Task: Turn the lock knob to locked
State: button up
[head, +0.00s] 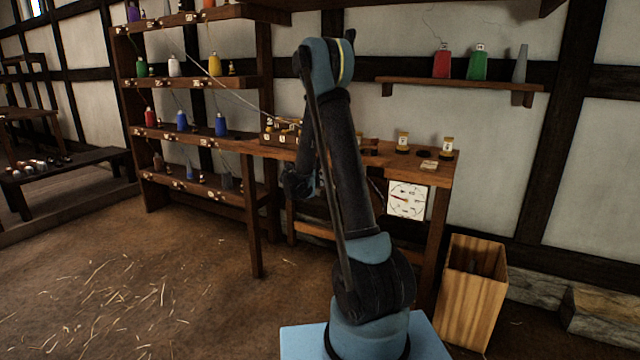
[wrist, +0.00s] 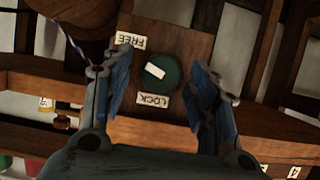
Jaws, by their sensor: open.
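The lock knob (wrist: 172,72) is a round green knob with a white pointer mark, on a brown wooden panel in the wrist view. Its mark points left and slightly up in the picture, between the two labels. The FREE label (wrist: 131,39) is at its upper left and the LOCK label (wrist: 152,99) is below it; both read upside down. My gripper (wrist: 159,72) is open, with one finger on each side of the knob and visible gaps to it. In the head view my arm hides the knob and most of my gripper.
A wooden bench (head: 440,176) carries small yellow-and-black spools, and a white dial (head: 407,200) hangs at its front. A shelf rack (head: 190,83) of coloured spools stands left. A wooden bin (head: 470,300) stands right. Floor at the left is open, with scattered straw.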

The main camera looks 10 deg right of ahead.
jog(key=c, duration=1.1)
jog(key=shift+o, duration=0.2)
jog(key=shift+d, duration=0.2)
jog(key=shift+a, duration=0.15)
